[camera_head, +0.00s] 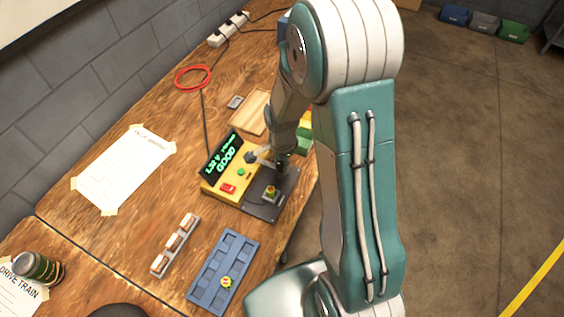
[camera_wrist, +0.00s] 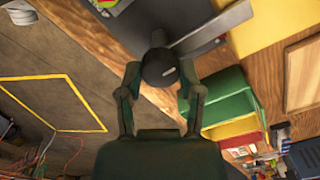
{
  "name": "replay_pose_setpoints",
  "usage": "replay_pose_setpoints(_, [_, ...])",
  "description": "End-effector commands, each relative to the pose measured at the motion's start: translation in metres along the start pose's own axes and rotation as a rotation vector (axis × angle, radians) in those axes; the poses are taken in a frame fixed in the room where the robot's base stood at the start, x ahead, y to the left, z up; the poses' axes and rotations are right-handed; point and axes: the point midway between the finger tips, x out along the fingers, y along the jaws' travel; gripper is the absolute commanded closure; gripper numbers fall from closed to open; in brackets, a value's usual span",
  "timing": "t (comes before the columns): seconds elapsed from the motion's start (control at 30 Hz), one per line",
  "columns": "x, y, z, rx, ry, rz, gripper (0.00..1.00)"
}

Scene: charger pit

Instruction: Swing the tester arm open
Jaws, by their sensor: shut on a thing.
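The yellow tester (camera_head: 212,190) stands on the wooden bench, its dark screen (camera_head: 221,155) lit with green text including "GOOD". The grey tester arm (camera_head: 263,158) reaches from the tester's top towards my gripper (camera_head: 281,163). In the wrist view, the metal tester arm (camera_wrist: 215,27) runs from the upper right to a round black knob (camera_wrist: 159,68). The fingers of my gripper (camera_wrist: 161,77) are on both sides of this knob and shut on it. A small round yellow-green piece (camera_head: 271,192) sits on the dark plate (camera_head: 258,210) beside the tester, below my gripper in the head view.
A blue tray (camera_head: 207,281) with one round piece (camera_head: 226,282) and a narrow white rack (camera_head: 160,264) lie nearer on the bench. A wooden tray (camera_head: 255,108) lies behind the tester. Green (camera_wrist: 222,97) and yellow (camera_wrist: 235,128) bins are close to my gripper.

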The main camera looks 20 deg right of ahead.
Motion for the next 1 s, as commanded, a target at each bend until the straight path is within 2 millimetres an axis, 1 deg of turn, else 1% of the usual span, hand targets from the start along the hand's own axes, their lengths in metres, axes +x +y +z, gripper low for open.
replay_pose_setpoints(0.2, [0.002,0.0015,0.0015,0.034,-0.002,0.005,1.0])
replay_pose_setpoints(0.6, [0.0018,0.0013,0.0014,0.039,-0.002,0.005,1.0])
replay_pose_setpoints(0.63, [0.0018,0.0013,0.0013,0.039,-0.002,0.004,0.39])
replay_pose_setpoints(0.67, [0.0017,0.0012,0.0013,0.039,-0.002,0.004,0.26])
replay_pose_setpoints(0.7, [0.0015,0.0011,0.0011,0.039,-0.002,0.004,0.18])
replay_pose_setpoints(1.0, [0.0005,0.0003,0.0004,0.038,-0.001,0.001,0.18])
